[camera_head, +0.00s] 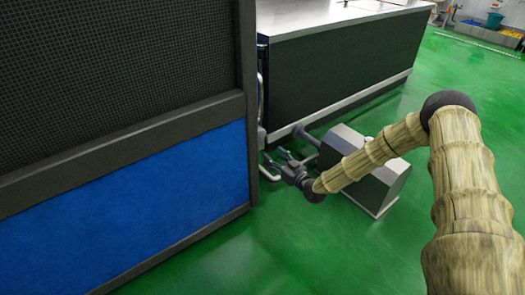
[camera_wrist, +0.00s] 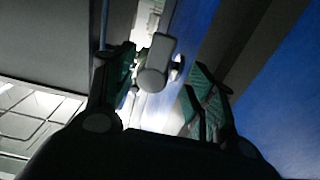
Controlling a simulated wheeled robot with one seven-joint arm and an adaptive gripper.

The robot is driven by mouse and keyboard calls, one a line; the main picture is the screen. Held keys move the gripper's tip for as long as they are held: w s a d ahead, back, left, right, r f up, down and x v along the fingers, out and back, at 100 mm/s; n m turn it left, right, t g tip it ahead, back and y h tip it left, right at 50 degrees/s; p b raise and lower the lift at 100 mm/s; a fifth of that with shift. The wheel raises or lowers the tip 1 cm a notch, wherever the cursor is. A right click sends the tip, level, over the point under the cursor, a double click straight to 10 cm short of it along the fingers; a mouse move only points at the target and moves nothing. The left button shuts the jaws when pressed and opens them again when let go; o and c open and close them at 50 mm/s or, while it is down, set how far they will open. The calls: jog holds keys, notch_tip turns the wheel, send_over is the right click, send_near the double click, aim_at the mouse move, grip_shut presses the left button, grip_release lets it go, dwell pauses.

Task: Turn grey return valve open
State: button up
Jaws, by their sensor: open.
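In the wrist view, a grey valve handle (camera_wrist: 154,66) with a rounded hub and a squared end stands between the fingers of my gripper (camera_wrist: 160,88). The fingers have green pads and are apart, with gaps visible beside the handle. In the head view, my gripper (camera_head: 281,160) is low near the floor, by pipework at the corner of the blue panel. The handle cannot be made out clearly there, as the gripper and wrist cover that spot.
A large cabinet with a blue lower panel (camera_head: 150,215) fills the left. A dark steel-topped counter (camera_head: 345,65) stands behind. A grey metal box (camera_head: 378,190) sits on the floor beneath my arm. A bent pale pipe (camera_head: 268,172) is beside the gripper. Green floor (camera_head: 330,260) is clear in front.

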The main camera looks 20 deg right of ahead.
aim_at(261, 146)
jog(key=b+x, duration=0.3)
jog(key=x, duration=0.5)
jog(key=shift+w+a+f, duration=0.1)
jog(key=shift+w, duration=0.15)
grip_shut()
